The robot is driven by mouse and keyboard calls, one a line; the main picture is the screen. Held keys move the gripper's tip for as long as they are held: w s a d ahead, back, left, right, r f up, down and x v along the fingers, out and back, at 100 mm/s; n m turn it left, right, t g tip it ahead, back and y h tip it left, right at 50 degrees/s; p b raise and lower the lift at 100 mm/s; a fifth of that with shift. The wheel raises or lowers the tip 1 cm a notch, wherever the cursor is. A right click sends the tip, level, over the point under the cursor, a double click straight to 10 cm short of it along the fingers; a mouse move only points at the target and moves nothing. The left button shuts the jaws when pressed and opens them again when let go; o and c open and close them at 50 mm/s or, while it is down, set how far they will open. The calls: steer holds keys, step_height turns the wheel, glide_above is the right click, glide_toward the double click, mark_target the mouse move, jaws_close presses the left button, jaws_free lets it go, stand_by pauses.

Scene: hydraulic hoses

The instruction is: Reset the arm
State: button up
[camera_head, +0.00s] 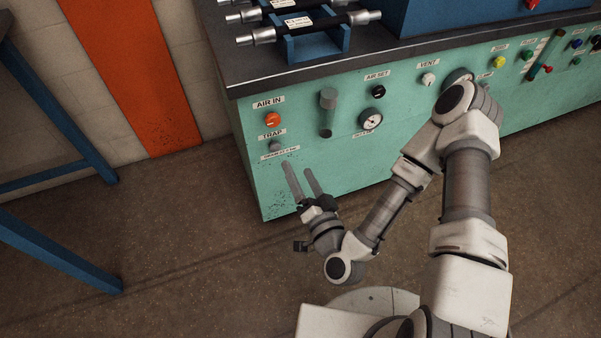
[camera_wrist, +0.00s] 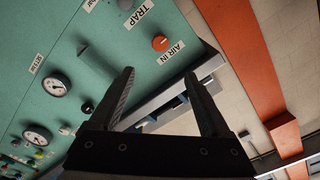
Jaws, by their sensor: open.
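My gripper (camera_head: 302,180) is in front of the lower left of the green panel (camera_head: 350,165), with its fingers pointing up and nothing between them. In the wrist view my gripper (camera_wrist: 160,95) shows two dark fingers spread apart, with the panel's left edge and the wall beyond them. The orange AIR IN knob (camera_head: 272,119) is up and left of the fingers in the head view. It also shows in the wrist view (camera_wrist: 160,43). My arm is folded in front of the bench.
Hydraulic hoses (camera_head: 310,22) with silver ends rest in a blue rack (camera_head: 318,44) on the dark bench top (camera_head: 262,78). A gauge (camera_head: 370,119) and several knobs line the panel. Blue table legs (camera_head: 60,250) stand at left. The floor (camera_head: 190,270) is clear between.

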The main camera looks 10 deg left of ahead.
steer(key=shift+w, duration=0.1)
steer(key=w+d+r+n+g+h, duration=0.4)
steer(key=w+d+n+g, duration=0.2)
steer(key=w+d+n, duration=0.15)
steer(key=s+d+r+g+h, duration=0.15)
steer(key=d+r+h, duration=0.25)
steer(key=d+r, duration=0.55)
steer(key=s+d+r+m+g+h, duration=0.1)
steer(key=s+d+r+m, duration=0.15)
steer(key=s+r, duration=0.5)
steer(key=s+d+r+m+g+h, duration=0.1)
steer(key=s+d+r+m, duration=0.3)
steer(key=s, duration=0.6)
step_height(320, 180, up, 20)
steer(key=a+n+p, duration=0.1)
steer(key=p, duration=1.8)
steer(key=shift+s+a+n, duration=0.25)
steer(key=shift+s+n, duration=0.05)
steer(key=shift+n, duration=0.1)
